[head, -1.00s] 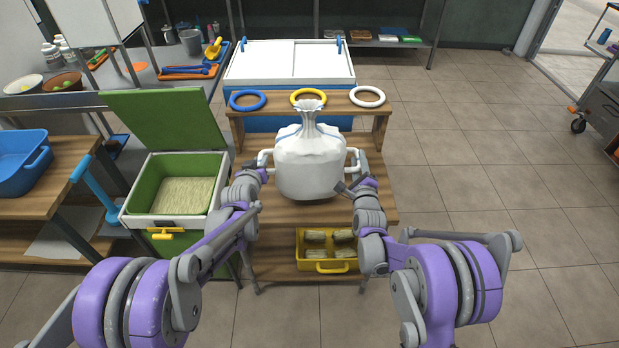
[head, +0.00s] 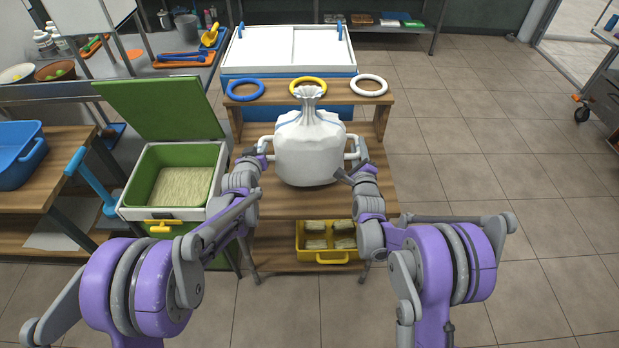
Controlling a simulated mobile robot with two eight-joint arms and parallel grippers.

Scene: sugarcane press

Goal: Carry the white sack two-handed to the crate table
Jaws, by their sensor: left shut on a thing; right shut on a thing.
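The white sack (head: 310,150) is upright, its neck gathered at the top, with a white handle on each side. It shows in front of the small wooden table (head: 285,206); I cannot tell whether its base touches the tabletop. My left gripper (head: 262,152) is shut on the sack's left handle. My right gripper (head: 350,170) is shut at the sack's right side, by the right handle (head: 353,148). The fingertips are small and partly hidden. I cannot tell which table is the crate table.
Blue (head: 246,90), yellow (head: 308,86) and white (head: 369,85) rings lie on the raised shelf behind the sack. A yellow crate (head: 327,257) sits on the lower shelf. An open green-lined bin (head: 172,150) stands at left. Tiled floor (head: 460,140) at right is clear.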

